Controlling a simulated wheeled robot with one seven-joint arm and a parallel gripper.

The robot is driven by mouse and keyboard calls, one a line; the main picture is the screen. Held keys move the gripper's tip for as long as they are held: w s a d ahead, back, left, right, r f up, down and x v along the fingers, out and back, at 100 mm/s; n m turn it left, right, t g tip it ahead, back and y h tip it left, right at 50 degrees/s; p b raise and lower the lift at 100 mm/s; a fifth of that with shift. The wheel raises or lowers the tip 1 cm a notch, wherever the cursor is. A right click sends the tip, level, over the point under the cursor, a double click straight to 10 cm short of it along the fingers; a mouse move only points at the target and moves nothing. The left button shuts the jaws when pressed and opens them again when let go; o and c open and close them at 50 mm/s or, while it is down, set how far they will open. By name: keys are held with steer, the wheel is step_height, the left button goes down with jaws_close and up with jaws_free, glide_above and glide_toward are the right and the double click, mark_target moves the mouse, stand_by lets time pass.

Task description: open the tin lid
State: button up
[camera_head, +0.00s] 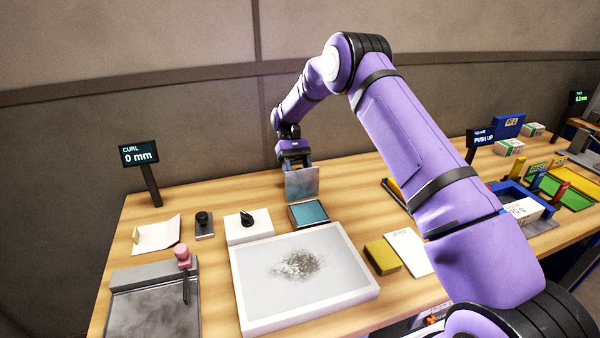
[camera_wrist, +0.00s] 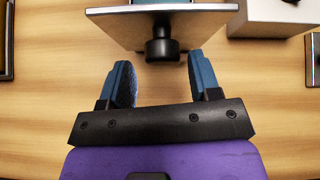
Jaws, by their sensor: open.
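The tin (camera_head: 309,214) is a small dark box with a teal inside, behind the white tray. Its grey lid (camera_head: 302,184) stands roughly upright at the tin's back edge, so the tin is open. In the wrist view the lid (camera_wrist: 158,24) is at the top, with a black knob (camera_wrist: 162,49) on its outer face. My gripper (camera_wrist: 160,61) is open and empty, its blue fingers apart, with the knob at about the gap between the tips. In the head view my gripper (camera_head: 296,164) is behind the lid, which hides its fingers partly.
A white tray (camera_head: 364,284) with dark grains lies in front of the tin. A white block with a black knob (camera_head: 249,232) stands left of it. A yellow block (camera_head: 383,256) and white card (camera_head: 409,250) lie to the right. Bare wood shows around my gripper.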

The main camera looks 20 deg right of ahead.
steer(key=s+r, duration=0.2)
steer(key=s, duration=0.6)
steer(key=s+r, duration=0.3)
steer(key=s, duration=0.5)
steer(key=s+d+r+t, duration=0.2)
steer(key=s+r+t, duration=0.25)
steer(key=r, duration=0.45)
steer(key=s+d+r+t, duration=0.25)
steer(key=s+r, duration=0.25)
steer(key=r, duration=0.4)
steer(key=s+d+r+m+t, duration=0.1)
steer(key=s+r+t, duration=0.2)
steer(key=s, duration=0.5)
steer(key=s+d+r+t, duration=0.1)
steer(key=s+r+t, duration=0.3)
steer(key=s, duration=0.4)
steer(key=shift+r+m+t, duration=0.2)
steer(key=shift+m+t, duration=0.2)
steer(key=shift+t, duration=0.5)
steer(key=shift+w+d, duration=0.1)
